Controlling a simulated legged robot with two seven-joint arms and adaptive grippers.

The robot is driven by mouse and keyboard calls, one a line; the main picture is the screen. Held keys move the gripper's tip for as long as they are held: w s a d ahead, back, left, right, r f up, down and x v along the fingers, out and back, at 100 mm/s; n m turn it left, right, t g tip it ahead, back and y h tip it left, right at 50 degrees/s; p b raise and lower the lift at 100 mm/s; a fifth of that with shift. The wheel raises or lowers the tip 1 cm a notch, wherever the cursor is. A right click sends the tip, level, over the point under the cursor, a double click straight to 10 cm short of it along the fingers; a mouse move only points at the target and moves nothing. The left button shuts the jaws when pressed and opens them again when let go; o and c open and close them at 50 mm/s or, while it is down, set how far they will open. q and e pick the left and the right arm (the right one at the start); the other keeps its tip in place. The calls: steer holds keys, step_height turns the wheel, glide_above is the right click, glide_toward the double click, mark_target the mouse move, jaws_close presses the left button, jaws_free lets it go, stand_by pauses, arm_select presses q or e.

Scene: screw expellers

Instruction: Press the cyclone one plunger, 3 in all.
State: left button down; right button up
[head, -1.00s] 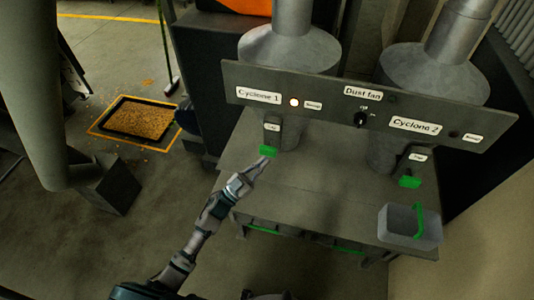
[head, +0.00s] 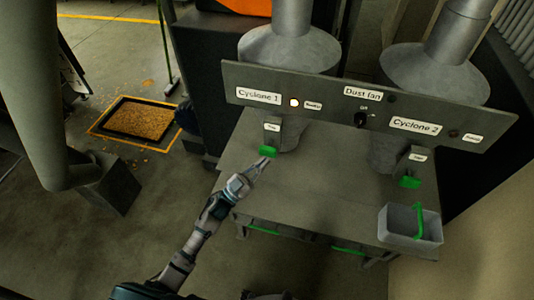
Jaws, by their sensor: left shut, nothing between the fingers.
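The cyclone one plunger is a green block (head: 268,151) on a grey bracket below the Cyclone 1 label (head: 258,96). My left gripper (head: 264,163) is shut and empty, with its tips just below and at the plunger's front in the head view. I cannot tell whether the tips touch it. A round light (head: 294,103) beside the Cyclone 1 label is lit. My right gripper is not in view.
A second green plunger (head: 410,182) sits under the Cyclone 2 label (head: 415,126). A grey bin with a green handle (head: 398,228) stands at the table's right. The grey tabletop (head: 320,190) between is clear. A dark knob (head: 361,119) is on the panel.

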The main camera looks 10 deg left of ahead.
mark_target(267, 154)
arm_select(q)
steer(key=shift+w, duration=0.1)
steer(key=shift+w+r, duration=0.1)
steer(key=shift+w, duration=0.2)
stand_by(0.3)
steer(key=shift+w, duration=1.15)
stand_by(0.9)
steer(key=shift+s, duration=0.15)
steer(key=shift+s+p, duration=0.55)
steer(key=shift+s, duration=0.9)
